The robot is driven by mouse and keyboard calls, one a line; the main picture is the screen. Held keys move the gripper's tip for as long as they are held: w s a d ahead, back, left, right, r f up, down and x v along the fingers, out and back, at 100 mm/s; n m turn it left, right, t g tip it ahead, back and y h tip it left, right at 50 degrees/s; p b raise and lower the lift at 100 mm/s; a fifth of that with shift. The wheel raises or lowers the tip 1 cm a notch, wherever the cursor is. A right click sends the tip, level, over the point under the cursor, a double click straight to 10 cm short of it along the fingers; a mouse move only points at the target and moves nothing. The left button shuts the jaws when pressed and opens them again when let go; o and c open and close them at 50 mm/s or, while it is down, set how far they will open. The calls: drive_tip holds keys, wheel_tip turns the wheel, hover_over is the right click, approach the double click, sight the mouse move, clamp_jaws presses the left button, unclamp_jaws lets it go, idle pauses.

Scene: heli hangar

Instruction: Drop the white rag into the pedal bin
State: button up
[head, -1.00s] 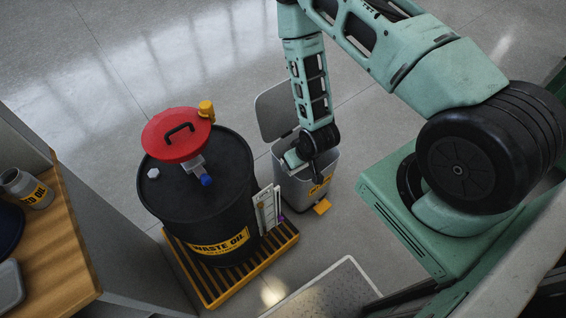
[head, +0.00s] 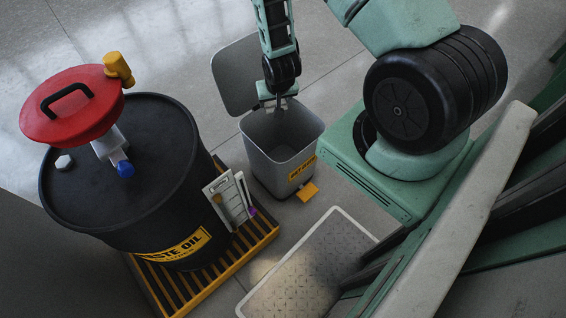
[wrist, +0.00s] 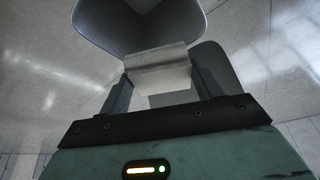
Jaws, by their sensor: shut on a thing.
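The pedal bin (head: 308,163) is a grey tapered box with a yellow label and an orange pedal (head: 308,191). It stands on the floor with its lid (head: 236,78) swung up at the back. My gripper (head: 279,104) is above the bin's back rim, close to the lid. In the wrist view my gripper (wrist: 162,88) is shut on the white rag (wrist: 160,68), a pale folded piece between the two fingers. The bin's opening (wrist: 140,22) shows beyond the rag there. I cannot make out the rag clearly in the head view.
A black waste oil drum (head: 150,160) with a red-lidded funnel (head: 75,104) stands left of the bin on a yellow-edged grate (head: 262,240). A white-bordered tread plate (head: 310,265) lies in front. Floor behind the bin is clear.

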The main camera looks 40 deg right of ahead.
drive_tip(key=d+f+m+g+h+b, duration=0.1)
drive_tip(key=d+f+m+b, duration=0.2)
drive_tip(key=f+b, duration=0.6)
drive_tip(key=w+d+f+m+g+b, duration=0.1)
drive_tip(key=d+f+m+b, duration=0.2)
drive_tip(key=f+b, duration=0.6)
drive_tip(key=b, duration=0.6)
drive_tip(key=shift+w+d+f+m+h, duration=0.2)
drive_tip(key=shift+d+m+h, duration=0.1)
drive_tip(key=shift+h, duration=0.1)
drive_tip(key=shift+r, duration=0.1)
drive_tip(key=o, duration=1)
drive_tip(key=shift+o, duration=0.2)
drive_tip(key=p+v, duration=0.8)
drive_tip(key=v, duration=0.9)
drive_tip(key=shift+a+r+p, duration=0.1)
drive_tip(key=shift+r+p, duration=0.05)
drive_tip(key=shift+p, duration=0.2)
drive_tip(key=shift+a, duration=0.1)
